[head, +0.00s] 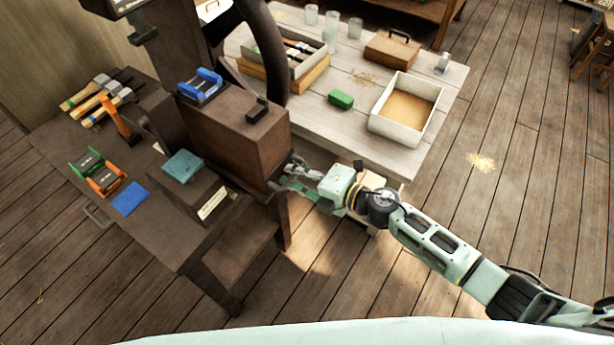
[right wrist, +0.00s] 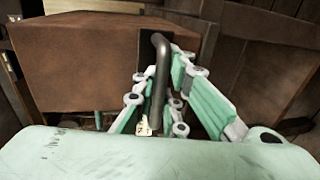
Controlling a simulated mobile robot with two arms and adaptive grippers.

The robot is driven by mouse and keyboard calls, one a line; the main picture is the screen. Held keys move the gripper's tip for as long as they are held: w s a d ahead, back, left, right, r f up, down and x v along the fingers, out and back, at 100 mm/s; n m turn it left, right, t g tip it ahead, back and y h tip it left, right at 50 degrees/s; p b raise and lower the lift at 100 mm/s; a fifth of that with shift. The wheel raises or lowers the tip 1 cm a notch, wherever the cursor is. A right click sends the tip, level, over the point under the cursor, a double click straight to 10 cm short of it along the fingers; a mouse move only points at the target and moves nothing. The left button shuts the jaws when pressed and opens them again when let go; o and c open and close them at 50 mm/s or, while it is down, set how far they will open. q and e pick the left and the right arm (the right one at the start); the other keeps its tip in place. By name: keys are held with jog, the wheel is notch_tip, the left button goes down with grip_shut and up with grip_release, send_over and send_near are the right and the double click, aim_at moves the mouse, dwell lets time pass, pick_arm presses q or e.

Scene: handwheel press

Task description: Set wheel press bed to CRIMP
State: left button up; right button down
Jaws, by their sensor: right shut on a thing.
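The wheel press is a dark brown machine with a large dark handwheel (head: 272,52) at its upper side. Its brown block (head: 245,140) stands on the bench. My right gripper (head: 287,176) is at the right side of this block, its arm coming in from the lower right. In the right wrist view a dark bent bar handle (right wrist: 160,58) stands out by the brown block (right wrist: 85,62), between my right gripper's fingers (right wrist: 162,82). The gripper is shut on this handle. The CRIMP mark cannot be made out. My left gripper is not in view.
A teal block (head: 182,166) sits on a brown box with a pale label (head: 212,203). Green-and-orange (head: 97,172) and blue (head: 200,84) fixtures and several tools lie around. A pale table (head: 345,120) behind carries a white tray (head: 432,128). The floor at right is open.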

aim_at(281, 158)
jog(key=r+b+x, duration=0.1)
jog(key=x, duration=0.4)
jog(key=r+x, duration=0.1)
jog(key=x, duration=0.4)
jog(key=r+b+x, duration=0.1)
jog(key=x, duration=0.4)
jog(key=shift+w+a+r+b, duration=0.2)
jog(key=shift+w+a+b, duration=0.15)
jog(key=shift+a, duration=0.15)
jog(key=shift+w+a, duration=0.45)
jog(key=shift+a, duration=0.1)
jog(key=shift+r, duration=0.1)
jog(key=c, duration=1.8)
grip_release()
jog(key=shift+a, duration=0.1)
jog(key=v, duration=1.2)
